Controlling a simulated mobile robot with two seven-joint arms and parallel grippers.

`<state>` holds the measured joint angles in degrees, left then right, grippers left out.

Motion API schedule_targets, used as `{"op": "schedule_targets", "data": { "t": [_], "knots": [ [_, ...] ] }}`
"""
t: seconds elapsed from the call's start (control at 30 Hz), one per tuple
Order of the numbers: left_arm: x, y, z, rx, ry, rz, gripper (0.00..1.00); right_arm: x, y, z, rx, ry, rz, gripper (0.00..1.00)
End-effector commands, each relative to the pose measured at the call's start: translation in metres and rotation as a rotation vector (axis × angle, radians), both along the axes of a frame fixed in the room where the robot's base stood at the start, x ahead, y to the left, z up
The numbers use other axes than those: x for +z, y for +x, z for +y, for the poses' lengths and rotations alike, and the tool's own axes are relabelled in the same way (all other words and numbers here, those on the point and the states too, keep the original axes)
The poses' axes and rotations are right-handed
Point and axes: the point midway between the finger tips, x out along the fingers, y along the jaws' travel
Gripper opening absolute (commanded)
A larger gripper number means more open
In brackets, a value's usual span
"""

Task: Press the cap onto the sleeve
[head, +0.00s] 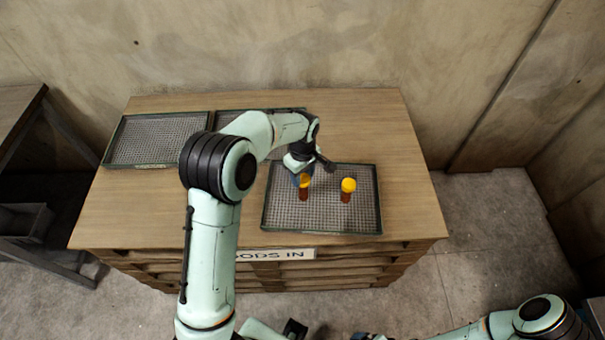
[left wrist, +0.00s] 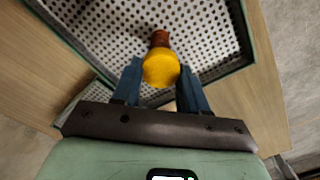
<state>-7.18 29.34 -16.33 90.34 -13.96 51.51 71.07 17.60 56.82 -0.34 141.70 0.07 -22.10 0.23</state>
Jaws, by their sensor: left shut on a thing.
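My left gripper (head: 305,177) reaches down over the near mesh tray (head: 282,215). Its blue fingers are shut on a yellow cap (head: 304,182), which also shows between the fingertips in the left wrist view (left wrist: 161,70). A red-brown sleeve (head: 303,195) stands upright directly below this cap and shows just beyond it in the left wrist view (left wrist: 159,38). I cannot tell how tightly cap and sleeve meet. A second yellow cap (head: 348,185) sits on another red-brown sleeve (head: 346,197) to the right. A blue bit of my right gripper (head: 369,336) shows at the bottom edge, mostly cut off.
The trays lie on a wooden pallet-like table (head: 400,150). An empty mesh tray (head: 155,140) is at the back left, with another (head: 235,118) beside it, partly behind my left arm. The table's right side is clear. A wall stands close behind.

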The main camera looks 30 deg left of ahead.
Motion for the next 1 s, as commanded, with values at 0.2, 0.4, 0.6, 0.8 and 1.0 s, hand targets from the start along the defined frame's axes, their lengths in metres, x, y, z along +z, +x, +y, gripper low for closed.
{"op": "schedule_targets", "data": {
  "t": [0.2,0.4,0.6,0.8,1.0],
  "knots": [
    [0.0001,0.0001,-0.0001,0.0,0.0,0.0,0.15,0.0004,0.0002,0.0,0.0,0.0,0.0,0.98],
    [-0.0004,0.0,0.0,0.0,0.0,0.0,0.15,0.0001,0.0,0.0,0.0,0.0,0.0,0.98],
    [-0.0036,-0.0001,0.0,0.0,0.0,0.0,0.15,-0.0016,-0.0011,0.0,0.0,0.0,0.001,0.98],
    [-0.0077,-0.0001,0.0,0.0,0.0,0.0,0.15,-0.0036,-0.0024,0.0,0.0,0.0,0.002,0.98],
    [-0.0091,0.0001,0.0001,0.0,0.0,0.0,0.15,-0.0042,-0.0027,0.0,0.0,0.0,0.003,0.98]
  ]
}}
